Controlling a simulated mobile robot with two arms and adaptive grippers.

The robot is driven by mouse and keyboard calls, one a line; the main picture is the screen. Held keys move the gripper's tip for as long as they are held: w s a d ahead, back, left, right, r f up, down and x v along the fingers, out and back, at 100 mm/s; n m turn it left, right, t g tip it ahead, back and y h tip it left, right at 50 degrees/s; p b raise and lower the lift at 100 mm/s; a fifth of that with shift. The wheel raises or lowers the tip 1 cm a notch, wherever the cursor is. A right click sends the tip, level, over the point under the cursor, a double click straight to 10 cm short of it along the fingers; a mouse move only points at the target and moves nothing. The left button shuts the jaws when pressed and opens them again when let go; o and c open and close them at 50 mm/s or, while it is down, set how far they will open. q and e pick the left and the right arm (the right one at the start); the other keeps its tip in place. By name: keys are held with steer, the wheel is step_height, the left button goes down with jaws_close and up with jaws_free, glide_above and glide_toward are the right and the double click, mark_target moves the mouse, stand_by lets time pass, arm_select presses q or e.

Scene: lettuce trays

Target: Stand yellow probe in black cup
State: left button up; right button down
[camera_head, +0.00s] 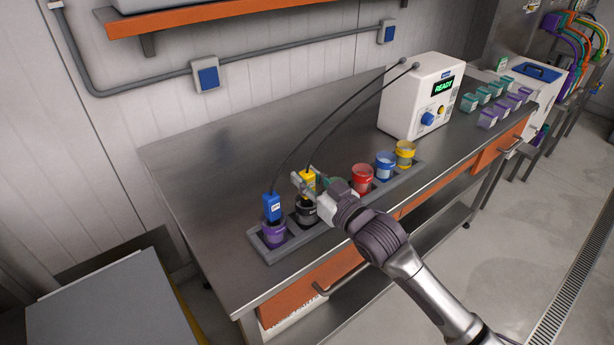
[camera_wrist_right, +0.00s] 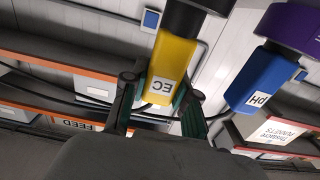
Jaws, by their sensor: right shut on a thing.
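The yellow probe (camera_head: 308,180), labelled EC, stands roughly upright at the black cup (camera_head: 306,213). My right gripper (camera_head: 310,187) is shut on its yellow body. The wrist view is upside down and shows the yellow probe (camera_wrist_right: 172,62) between the fingers of my right gripper (camera_wrist_right: 160,92). There the black cup (camera_wrist_right: 205,4) is at the top edge, and the probe's lower end meets its mouth. The probe's tip is hidden, so I cannot tell how deep it reaches. My left gripper is not in view.
A blue probe (camera_head: 271,206) stands in the purple cup (camera_head: 273,234) close by. The grey rack (camera_head: 268,256) also holds red (camera_head: 362,180), blue (camera_head: 384,165) and yellow (camera_head: 405,153) cups. Black cables run from both probes to the white meter (camera_head: 420,95). The bench left of the rack is clear.

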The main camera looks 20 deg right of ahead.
steer(key=shift+p, duration=0.3)
stand_by(0.5)
steer(key=shift+f+b, duration=0.3)
steer(key=shift+f, duration=0.3)
stand_by(0.4)
steer(key=c, duration=1.2)
jaws_free()
steer(key=shift+s, duration=0.1)
steer(key=shift+p+v, duration=0.65)
steer(key=shift+v, duration=0.75)
steer(key=p, duration=0.2)
glide_toward(311, 186)
steer(key=shift+f, duration=0.1)
